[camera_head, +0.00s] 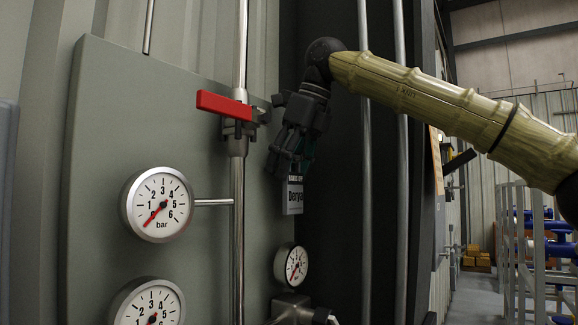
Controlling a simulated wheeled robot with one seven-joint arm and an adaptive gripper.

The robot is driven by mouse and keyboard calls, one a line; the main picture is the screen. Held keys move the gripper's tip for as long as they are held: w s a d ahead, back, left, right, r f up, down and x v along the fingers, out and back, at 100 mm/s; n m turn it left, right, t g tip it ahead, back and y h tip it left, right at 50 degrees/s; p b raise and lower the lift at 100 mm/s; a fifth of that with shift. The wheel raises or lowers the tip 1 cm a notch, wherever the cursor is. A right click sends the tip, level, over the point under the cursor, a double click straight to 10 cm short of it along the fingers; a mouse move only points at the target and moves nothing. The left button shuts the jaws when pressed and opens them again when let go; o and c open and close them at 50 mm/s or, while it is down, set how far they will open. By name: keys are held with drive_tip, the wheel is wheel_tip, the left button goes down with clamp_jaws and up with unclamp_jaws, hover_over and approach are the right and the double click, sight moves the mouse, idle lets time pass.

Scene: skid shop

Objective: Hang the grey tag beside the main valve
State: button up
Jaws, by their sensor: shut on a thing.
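The grey tag (293,197) hangs upright below my gripper (290,170), with dark lettering that reads in part "Dorya". My gripper is shut on the tag at its top edge; the fingertips partly hide that edge. The main valve (238,112), with a red lever handle (224,105) lying across the pipe, is on the vertical pipe (238,200) to the left of my gripper. The tag is lower than the valve and to its right, apart from it. A small peg-like end (262,107) shows just right of the valve; I cannot tell whether it is a hook.
A pressure gauge (158,205) sits left of the pipe, another (150,305) below it, and a smaller one (291,265) under the tag. Thin vertical pipes (402,200) stand to the right. A grey railing (515,250) is at the far right.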

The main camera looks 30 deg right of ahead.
drive_tip(key=o, duration=0.8)
drive_tip(key=shift+o, duration=0.2)
drive_tip(key=v, duration=1.2)
